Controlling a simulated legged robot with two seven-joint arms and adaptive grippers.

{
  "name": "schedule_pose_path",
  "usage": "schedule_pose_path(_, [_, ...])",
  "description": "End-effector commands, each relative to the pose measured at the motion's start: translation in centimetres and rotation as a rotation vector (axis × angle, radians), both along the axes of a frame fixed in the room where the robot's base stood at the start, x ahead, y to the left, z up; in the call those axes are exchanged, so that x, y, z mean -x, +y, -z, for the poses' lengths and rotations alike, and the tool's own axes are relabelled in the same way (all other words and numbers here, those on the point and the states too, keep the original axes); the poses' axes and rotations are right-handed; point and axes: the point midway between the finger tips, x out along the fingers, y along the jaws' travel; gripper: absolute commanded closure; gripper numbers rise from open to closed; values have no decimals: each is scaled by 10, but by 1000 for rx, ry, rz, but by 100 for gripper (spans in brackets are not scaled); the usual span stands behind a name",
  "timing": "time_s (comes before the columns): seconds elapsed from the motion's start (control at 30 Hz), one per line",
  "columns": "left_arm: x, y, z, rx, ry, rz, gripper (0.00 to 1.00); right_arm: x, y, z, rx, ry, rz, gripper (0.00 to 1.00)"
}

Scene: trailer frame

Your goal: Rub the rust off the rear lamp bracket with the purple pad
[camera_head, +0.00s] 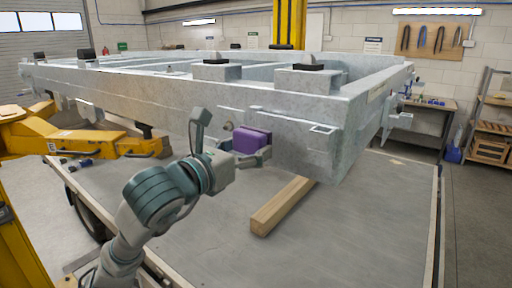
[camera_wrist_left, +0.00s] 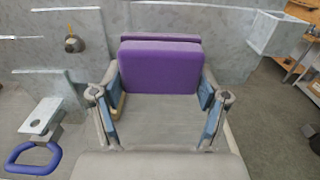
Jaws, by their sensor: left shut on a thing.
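The purple pad (camera_head: 250,139) is held by my left gripper (camera_head: 258,155) near the side of the grey metal trailer frame (camera_head: 290,110). In the left wrist view the pad (camera_wrist_left: 160,70) sits upright between the two fingers, which are shut on it, with the frame's grey face behind. I cannot tell whether pad and frame touch. A small bracket-like plate (camera_head: 322,129) sticks out at the frame's near corner, right of the pad; I cannot be sure it is the rear lamp bracket. No rust is clearly visible on it. My right gripper is out of view.
A wooden beam (camera_head: 282,206) lies on the grey platform (camera_head: 330,245) below the frame. A yellow lift arm (camera_head: 90,140) stands at the left. A small brownish knob (camera_wrist_left: 74,43) projects from the frame left of the pad. The platform's right part is clear.

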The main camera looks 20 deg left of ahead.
Motion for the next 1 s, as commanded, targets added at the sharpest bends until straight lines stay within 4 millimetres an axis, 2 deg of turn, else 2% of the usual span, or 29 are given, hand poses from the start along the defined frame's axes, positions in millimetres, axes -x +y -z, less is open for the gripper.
schedule_pose_path(0.2, [17, 6, 0, 1, -1, 0, 70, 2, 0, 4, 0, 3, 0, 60])
schedule_pose_path(0.67, [23, 9, -1, 1, -3, 0, 70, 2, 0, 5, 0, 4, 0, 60])
schedule_pose_path(1.0, [48, 18, 0, 1, -2, -1, 70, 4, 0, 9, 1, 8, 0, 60])
